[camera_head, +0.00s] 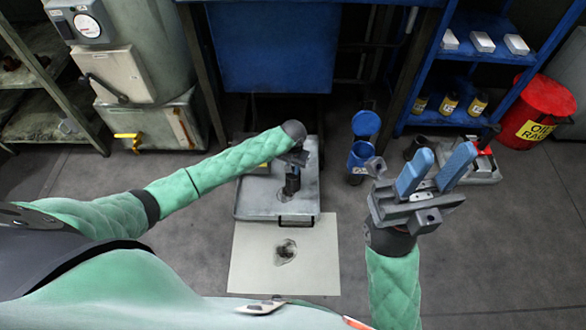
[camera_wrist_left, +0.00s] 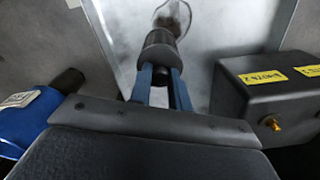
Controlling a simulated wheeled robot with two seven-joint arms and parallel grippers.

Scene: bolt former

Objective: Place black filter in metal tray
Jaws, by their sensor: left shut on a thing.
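The metal tray (camera_head: 245,207) lies on the floor in the middle of the head view. Its pale surface also shows in the left wrist view (camera_wrist_left: 215,50). My left gripper (camera_head: 294,166) is over the tray and shut on the black filter (camera_head: 292,183). In the left wrist view the two blue fingers (camera_wrist_left: 160,82) grip the near end of the filter (camera_wrist_left: 160,48), which points away from the gripper. I cannot tell whether the filter touches the tray. My right gripper (camera_head: 432,172) is open and empty, raised to the right of the tray, its blue fingers spread.
A dark box (camera_wrist_left: 262,98) with yellow labels is right of the filter in the wrist view; a blue tool (camera_wrist_left: 35,115) is at left. A stained pale sheet (camera_head: 260,275) lies before the tray. A blue container (camera_head: 358,160) and red bin (camera_head: 543,112) stand to the right.

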